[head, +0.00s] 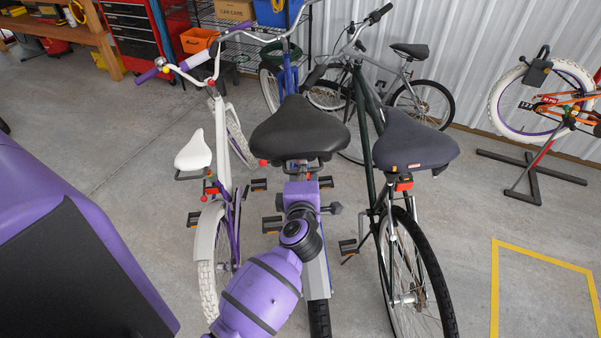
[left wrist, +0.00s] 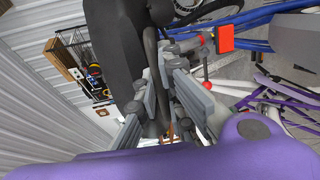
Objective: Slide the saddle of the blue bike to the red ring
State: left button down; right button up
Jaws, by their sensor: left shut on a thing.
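The blue bike (head: 291,79) stands in the middle of the head view, its blue frame also in the left wrist view (left wrist: 285,38). Its broad black saddle (head: 300,128) shows from behind, and fills the upper middle of the left wrist view (left wrist: 112,50). My left gripper (head: 301,186) is just below and behind the saddle. In the left wrist view its fingers (left wrist: 166,75) are closed around a dark bar under the saddle. A small red knob (head: 263,162) shows beside the saddle's underside. I cannot make out the red ring for certain. My right gripper is not in view.
A white bike with a white saddle (head: 193,151) stands close on the left. A dark green bike with a dark saddle (head: 414,143) stands close on the right. A grey bike (head: 408,82) is behind. Floor inside the yellow lines (head: 543,255) is clear.

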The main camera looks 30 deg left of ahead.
pick_arm(q)
jog(key=c, duration=1.8)
grip_release()
jog(key=shift+r, duration=0.2)
jog(key=shift+c, duration=0.2)
jog(key=shift+s+f, duration=0.1)
jog(key=shift+f, duration=0.05)
jog(key=v, duration=1.1)
jog(key=shift+s+d, duration=0.2)
jog(key=shift+s, duration=0.1)
